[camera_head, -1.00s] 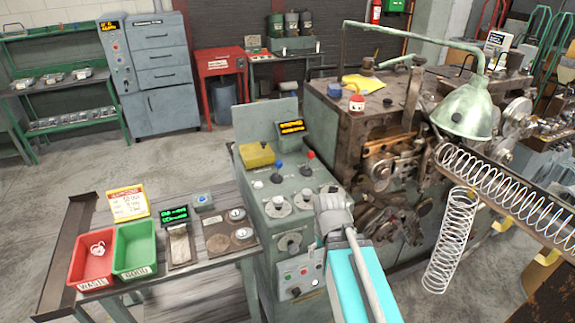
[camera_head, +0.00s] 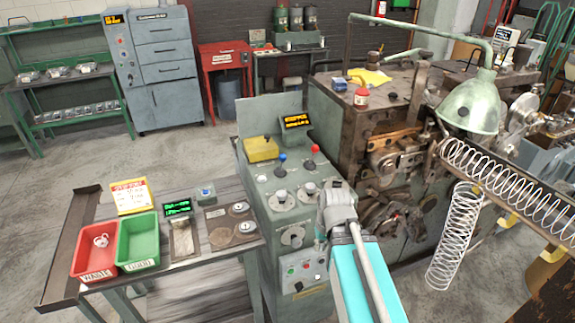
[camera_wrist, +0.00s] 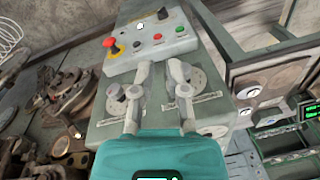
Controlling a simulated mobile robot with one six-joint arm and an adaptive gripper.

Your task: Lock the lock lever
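The grey-green control console (camera_head: 262,205) stands mid-view in the head view. I cannot tell which of these is the lock lever. In the wrist view my gripper (camera_wrist: 160,72) points at the console, its two grey fingers apart with nothing seen held between them. Round dials stand beside the left finger (camera_wrist: 115,104) and the right finger (camera_wrist: 194,80). In the head view my arm hides the fingertips and the console's right edge.
A bench holds a red bin (camera_head: 99,248) with a part in it and a green bin (camera_head: 138,242). The coiling machine (camera_head: 350,130) stands right of the console. A lamp (camera_head: 473,105) and wire springs (camera_head: 456,235) are further right. Floor is clear behind the bench.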

